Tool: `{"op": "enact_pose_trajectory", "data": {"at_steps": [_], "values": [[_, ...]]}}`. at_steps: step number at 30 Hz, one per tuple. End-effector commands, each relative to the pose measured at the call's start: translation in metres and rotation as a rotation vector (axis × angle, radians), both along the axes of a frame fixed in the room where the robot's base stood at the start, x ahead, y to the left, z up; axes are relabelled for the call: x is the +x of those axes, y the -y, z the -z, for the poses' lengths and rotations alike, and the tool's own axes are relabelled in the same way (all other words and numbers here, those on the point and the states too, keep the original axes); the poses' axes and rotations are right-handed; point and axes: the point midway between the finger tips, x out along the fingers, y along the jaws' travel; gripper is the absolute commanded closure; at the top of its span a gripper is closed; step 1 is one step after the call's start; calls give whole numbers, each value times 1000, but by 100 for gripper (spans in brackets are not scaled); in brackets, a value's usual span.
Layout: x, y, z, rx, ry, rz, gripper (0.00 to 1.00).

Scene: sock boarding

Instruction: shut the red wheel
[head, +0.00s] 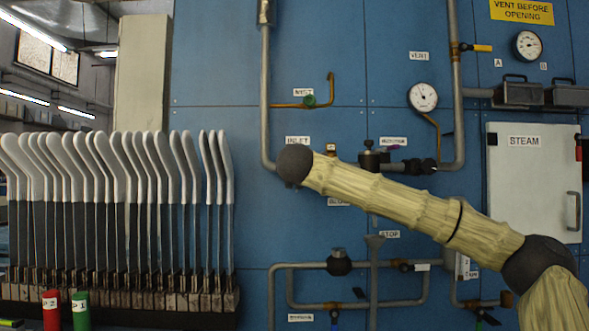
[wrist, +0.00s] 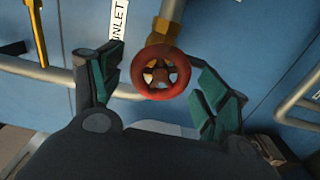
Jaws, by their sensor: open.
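The red wheel (wrist: 160,72) is a small spoked handwheel on a brass valve stem (wrist: 165,48). It shows in the wrist view, just above the middle. My gripper (wrist: 153,85) is open, with one green-padded finger to the left of the wheel and one to the right. Both fingers look apart from the rim; the exact depth gap is hard to judge. A white label reading "INLET" (wrist: 119,18) is on the blue panel beside the wheel. In the head view my arm covers the wheel and my gripper.
The blue panel (head: 215,60) carries grey pipes (head: 265,90), gauges (head: 423,96) and a white STEAM box (head: 530,190). A pipe (wrist: 50,70) crosses behind my left finger in the wrist view. A rack of sock boards (head: 110,210) stands at left, with red (head: 51,312) and green (head: 81,311) cylinders before it.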

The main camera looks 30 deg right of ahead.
Motion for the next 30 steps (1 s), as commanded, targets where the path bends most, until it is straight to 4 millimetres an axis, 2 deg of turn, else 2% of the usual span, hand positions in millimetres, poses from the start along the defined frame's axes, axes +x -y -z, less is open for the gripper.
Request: {"op": "enact_pose_trajectory", "data": {"at_steps": [15, 21, 30], "values": [[-75, -45, 0, 0, 1, -1, 25], [-91, -55, 1, 1, 0, 0, 25], [-94, -57, 1, 1, 0, 0, 25]]}}
